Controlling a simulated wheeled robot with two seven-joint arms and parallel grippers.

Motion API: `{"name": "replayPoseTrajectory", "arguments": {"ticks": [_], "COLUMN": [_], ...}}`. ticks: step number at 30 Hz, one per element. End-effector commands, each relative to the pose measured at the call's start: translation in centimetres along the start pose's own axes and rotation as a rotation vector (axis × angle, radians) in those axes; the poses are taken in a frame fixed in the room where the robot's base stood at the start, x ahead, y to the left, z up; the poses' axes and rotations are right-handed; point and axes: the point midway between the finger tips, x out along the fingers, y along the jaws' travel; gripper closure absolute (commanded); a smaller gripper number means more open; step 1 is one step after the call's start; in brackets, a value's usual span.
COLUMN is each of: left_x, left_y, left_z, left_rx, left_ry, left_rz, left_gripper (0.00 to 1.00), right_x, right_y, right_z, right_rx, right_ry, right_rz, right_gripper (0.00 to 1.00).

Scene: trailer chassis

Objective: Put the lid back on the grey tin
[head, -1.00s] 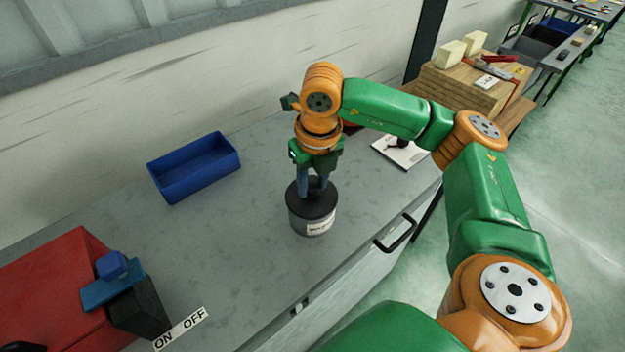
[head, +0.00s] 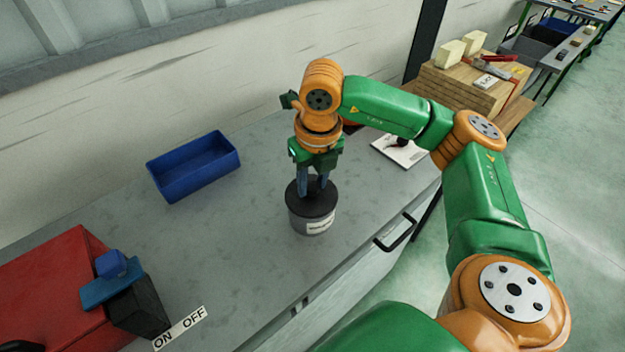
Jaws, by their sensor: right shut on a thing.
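The grey tin (head: 313,223) stands upright on the grey bench top, with a pale label on its front. The dark lid (head: 322,203) sits over the tin's mouth and looks level; whether it is fully seated I cannot tell. My right gripper (head: 313,190) points straight down over the tin, its fingers shut on the lid's middle. What exactly the fingertips grip on the lid is partly hidden by the fingers. My left gripper is not in view.
An empty blue bin (head: 194,167) stands left of the tin. A red box (head: 52,290) with blue and black parts is at the lower left, beside an ON OFF label (head: 180,328). A white sheet (head: 399,151) lies at the right. A drawer handle (head: 396,233) juts from the bench front.

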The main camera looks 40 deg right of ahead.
Motion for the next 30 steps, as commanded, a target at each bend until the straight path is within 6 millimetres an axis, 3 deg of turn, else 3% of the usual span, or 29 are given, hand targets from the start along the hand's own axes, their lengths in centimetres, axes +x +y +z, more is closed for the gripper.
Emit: {"name": "replayPoseTrajectory", "arguments": {"ticks": [30], "left_x": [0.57], "left_y": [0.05], "left_z": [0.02], "left_rx": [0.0], "left_ry": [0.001], "left_rz": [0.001], "left_gripper": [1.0], "right_x": [0.28], "right_y": [0.02], "right_z": [-0.05], "right_rx": [0.0], "right_ry": [0.0], "right_rz": [0.0], "right_gripper": [1.0]}}
